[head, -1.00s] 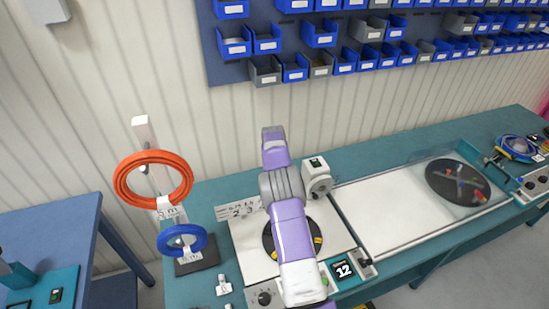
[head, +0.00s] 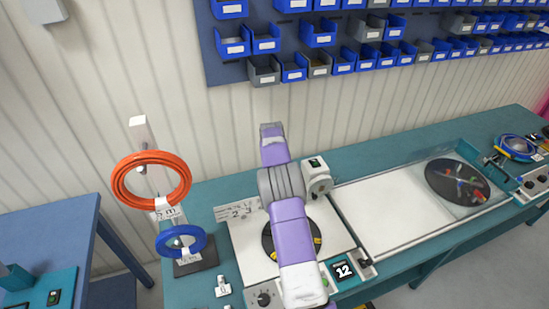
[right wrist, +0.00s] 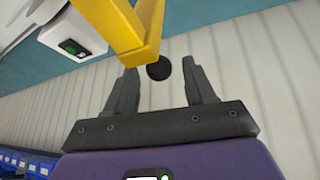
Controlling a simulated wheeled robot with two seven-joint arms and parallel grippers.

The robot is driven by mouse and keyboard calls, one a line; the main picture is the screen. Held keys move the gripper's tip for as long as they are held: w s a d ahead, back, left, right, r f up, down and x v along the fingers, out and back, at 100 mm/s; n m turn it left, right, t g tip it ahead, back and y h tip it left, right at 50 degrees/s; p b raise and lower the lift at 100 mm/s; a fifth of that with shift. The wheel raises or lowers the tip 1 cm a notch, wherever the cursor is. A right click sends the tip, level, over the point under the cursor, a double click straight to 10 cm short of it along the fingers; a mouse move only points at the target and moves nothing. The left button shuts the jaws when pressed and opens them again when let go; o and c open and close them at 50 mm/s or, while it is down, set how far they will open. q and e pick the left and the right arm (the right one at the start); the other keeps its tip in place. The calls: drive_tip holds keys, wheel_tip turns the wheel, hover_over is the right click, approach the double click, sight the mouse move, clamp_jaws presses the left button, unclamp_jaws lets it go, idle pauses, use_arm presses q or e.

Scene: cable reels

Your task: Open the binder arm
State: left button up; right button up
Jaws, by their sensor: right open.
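In the right wrist view a yellow arm (right wrist: 122,28), likely the binder arm, comes down from the top with a round black knob (right wrist: 158,68) at its bend. My right gripper (right wrist: 161,88) is open, with one finger either side of the knob; I cannot tell whether either touches it. In the head view my purple arm crosses the left work station and hides the gripper and most of the binder arm. A white box (head: 317,178) stands just right of my arm; a similar box shows in the right wrist view (right wrist: 72,36). My left gripper is not in view.
An orange coil (head: 126,181) and a blue coil (head: 166,241) hang on a stand at the left. A black turntable (head: 272,240) is partly under my arm. Blue bins (head: 320,33) line the wall.

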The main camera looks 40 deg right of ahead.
drive_tip(key=shift+b+v, duration=0.3)
drive_tip(key=shift+v, duration=2.4)
